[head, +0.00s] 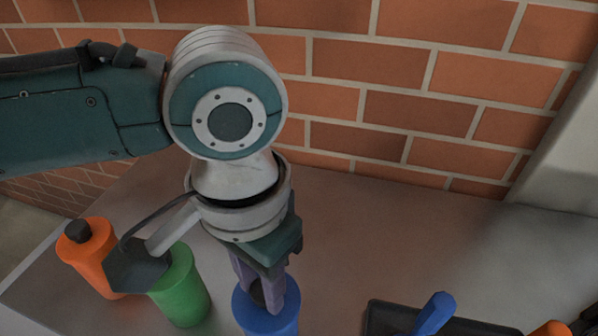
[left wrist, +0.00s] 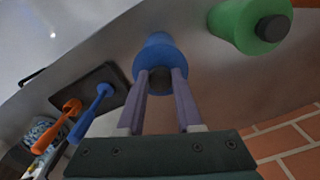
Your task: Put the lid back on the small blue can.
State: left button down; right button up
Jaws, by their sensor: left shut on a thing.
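The small blue can (head: 262,320) stands upright on the table at the bottom middle of the head view. It also shows in the left wrist view (left wrist: 158,48). My left gripper (head: 265,296) points down at the can's top, its two purple fingers shut on a small dark lid (left wrist: 160,82). The lid is over the can's mouth in both views. I cannot tell whether it is seated or still slightly above the rim. The fingers hide part of the lid and rim. My right gripper is not in view.
A green can (head: 182,290) and an orange can (head: 90,255), which has a dark cap, stand left of the blue can. A dark tray (head: 378,318) with a blue-handled tool (head: 434,312) lies to the right. A brick wall (head: 400,110) runs behind the table.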

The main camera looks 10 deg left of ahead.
pick_arm(q)
jog(key=shift+p, duration=0.35)
dwell(0.5)
jog(key=shift+f+p, duration=0.15)
jog(key=shift+p, duration=0.15)
dwell(0.8)
jog(key=shift+p, duration=0.4)
dwell(0.3)
dwell(0.4)
grip_release()
dwell(0.5)
notch_tip(320, 180, up, 7)
jog(key=p, duration=0.8)
dwell(0.4)
jog(key=shift+c, duration=0.2)
